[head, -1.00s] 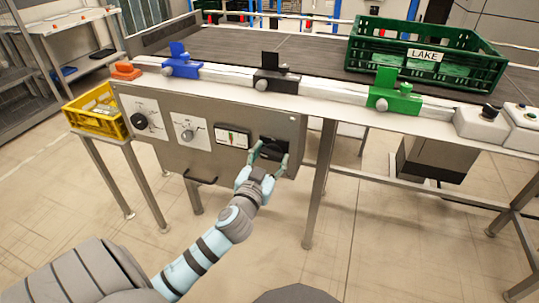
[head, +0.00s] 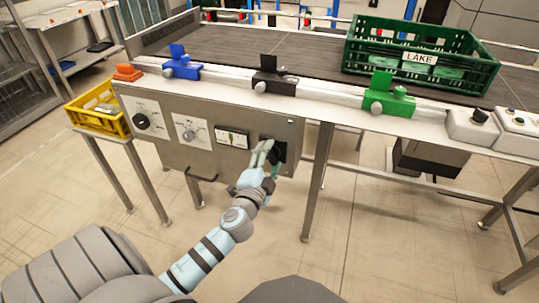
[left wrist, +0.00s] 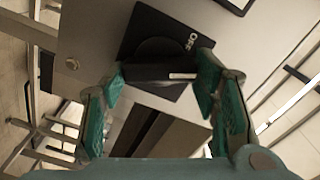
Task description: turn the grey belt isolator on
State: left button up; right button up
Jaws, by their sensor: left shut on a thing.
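The belt isolator (head: 281,152) is at the right end of the grey control panel below the conveyor, and it looks dark. In the left wrist view its dark plate (left wrist: 150,27) carries the word OFF, and its bar-like handle (left wrist: 155,73) has a white mark at the right end. My left gripper (head: 271,153) is at the isolator; in the left wrist view its green-padded fingers (left wrist: 161,78) are on either side of the handle, shut on its two ends. The fingers hide part of the isolator in the head view. My right gripper is not in view.
The panel (head: 180,155) also has two dials and a small display (head: 232,137) left of the isolator. A bracket handle (head: 200,177) sticks out below. A table leg (head: 317,185) stands just to the right. A green LAKE crate (head: 480,75) is on the belt above.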

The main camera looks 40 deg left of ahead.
pick_arm(q)
jog(key=shift+m, duration=0.9)
jog(key=shift+f+m+p, duration=0.1)
jog(key=shift+m+p, duration=0.4)
jog(key=shift+m, duration=0.9)
jog(key=shift+f+m, duration=0.1)
jog(key=shift+m, duration=0.2)
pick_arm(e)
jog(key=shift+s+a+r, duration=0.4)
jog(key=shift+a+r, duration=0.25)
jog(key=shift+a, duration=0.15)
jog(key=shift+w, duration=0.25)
pick_arm(q)
jog(key=o, duration=1.2)
jog(key=shift+c, duration=0.2)
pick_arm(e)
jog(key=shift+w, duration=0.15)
